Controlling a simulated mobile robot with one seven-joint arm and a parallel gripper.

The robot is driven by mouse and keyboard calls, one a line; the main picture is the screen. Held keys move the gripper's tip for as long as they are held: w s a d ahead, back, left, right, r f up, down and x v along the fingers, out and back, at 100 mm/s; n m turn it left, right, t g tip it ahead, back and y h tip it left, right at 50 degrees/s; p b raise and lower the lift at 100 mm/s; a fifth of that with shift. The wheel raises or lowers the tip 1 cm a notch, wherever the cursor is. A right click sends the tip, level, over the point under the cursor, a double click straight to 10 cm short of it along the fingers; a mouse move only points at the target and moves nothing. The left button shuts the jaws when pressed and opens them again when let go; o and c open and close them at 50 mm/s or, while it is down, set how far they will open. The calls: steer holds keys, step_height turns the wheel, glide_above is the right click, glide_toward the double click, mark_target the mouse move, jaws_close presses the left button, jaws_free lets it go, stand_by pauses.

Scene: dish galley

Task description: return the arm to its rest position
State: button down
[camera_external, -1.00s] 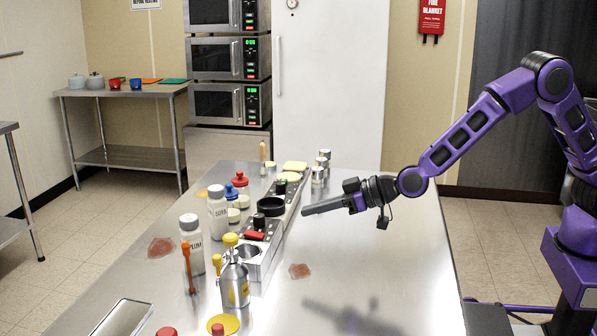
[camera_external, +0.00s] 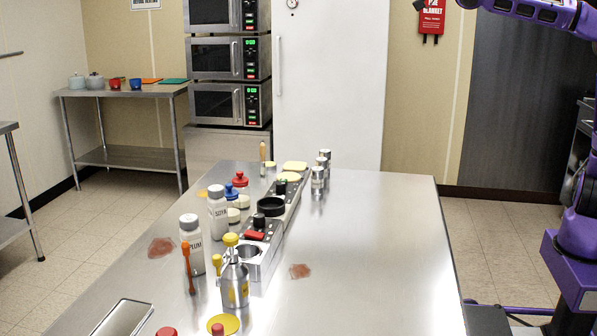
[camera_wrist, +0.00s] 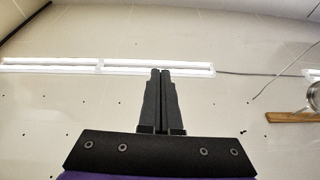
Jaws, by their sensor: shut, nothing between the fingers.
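My gripper (camera_wrist: 160,72) shows in the wrist view with its two dark fingers together and nothing between them. It points at a pale ceiling or upper wall with long bright lights. In the external view the gripper is out of frame. Part of my purple arm crosses the top right corner there, well above the steel table (camera_external: 370,250), and my purple base stands at the right edge beyond the table's side.
On the table stand white bottles (camera_external: 191,243), a steel dispenser (camera_external: 235,280), a dark-topped rail (camera_external: 262,240) and small cans (camera_external: 317,180). A reddish patch (camera_external: 300,271) lies mid-table. The table's right half is clear. Microwaves (camera_external: 229,103) stand behind. A wooden bar (camera_wrist: 290,117) shows in the wrist view.

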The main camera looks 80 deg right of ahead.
steer(key=s+d+m+h, duration=0.2)
steer(key=s+d+m, duration=0.1)
steer(key=d, duration=0.6)
steer(key=s+d+m+h, duration=0.3)
steer(key=d, duration=0.7)
steer(key=a+f+g+y, duration=0.3)
steer(key=a+f, duration=0.3)
steer(key=f, duration=0.3)
steer(key=s+a+f+n+g+y, duration=0.35)
steer(key=s+a+f, duration=0.4)
steer(key=a, duration=0.25)
steer(key=s+a+f+n+g+y+p, duration=0.1)
steer(key=s+a+f+n+g+y, duration=0.1)
steer(key=s+a+f+n, duration=0.55)
steer(key=s+a+f+n+g+y, duration=0.2)
steer(key=s+a+f, duration=0.55)
steer(key=a, duration=0.55)
steer(key=s+d+f+m+g+h, duration=0.2)
steer(key=d+f+m+g, duration=0.1)
steer(key=d+f, duration=0.2)
steer(key=s+d+f+m+g+h, duration=0.3)
steer(key=d+f, duration=0.3)
steer(key=f, duration=0.3)
steer(key=shift+s+m, duration=0.25)
steer(key=shift+m, duration=0.05)
